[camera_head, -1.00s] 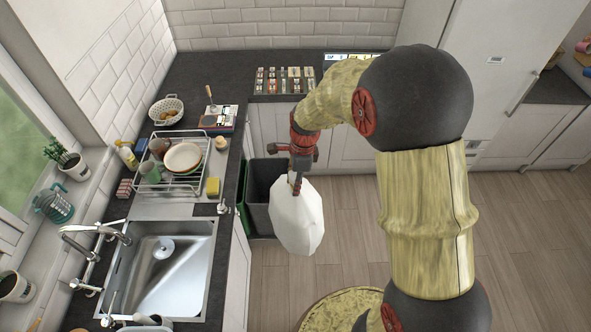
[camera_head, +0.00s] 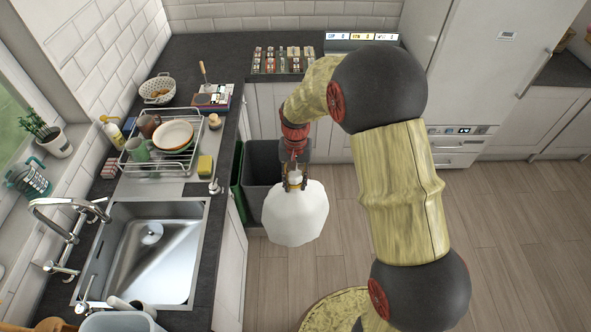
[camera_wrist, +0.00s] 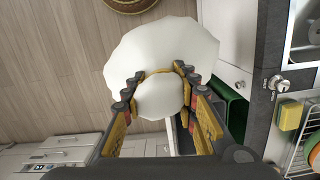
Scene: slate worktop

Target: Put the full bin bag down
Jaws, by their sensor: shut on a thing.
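The full bin bag (camera_head: 296,215) is white and rounded and hangs from my gripper (camera_head: 294,181). My gripper is shut on the bag's gathered neck, in front of the grey bin. In the wrist view my gripper (camera_wrist: 160,90) has its fingers on both sides of the neck, with the bag (camera_wrist: 165,50) spreading out beyond them. The bag hangs over the wooden floor (camera_head: 345,260); its height above the floor is hard to tell. The bag hides part of the bin.
A grey open bin (camera_head: 262,165) and a green bin (camera_head: 238,180) stand by the sink counter. The steel sink (camera_head: 150,250) and a dish rack (camera_head: 165,150) are at the left. The wooden floor on the right is clear.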

